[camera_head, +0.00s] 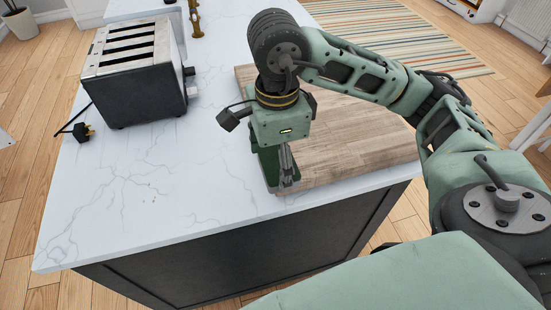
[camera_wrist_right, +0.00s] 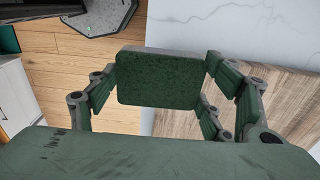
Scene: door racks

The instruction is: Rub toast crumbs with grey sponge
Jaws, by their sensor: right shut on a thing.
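The sponge (camera_wrist_right: 160,82) shows in the right wrist view as a block with a dark green face and a grey upper edge. My right gripper (camera_head: 282,178) is shut on it, with fingers on both sides of the block. In the head view the gripper points down near the front edge of the worktop, over the left part of a wooden board; its fingers partly hide the sponge. Tiny brown specks, likely the toast crumbs (camera_head: 148,200), lie on the white marble worktop (camera_head: 200,215) to the left of the gripper. My left gripper is not in view.
A black and metal toaster (camera_head: 140,75) stands at the back left, with its plug (camera_head: 82,131) beside it. The wooden board (camera_head: 350,150) covers the right of the worktop. The marble between toaster and front edge is clear apart from the specks.

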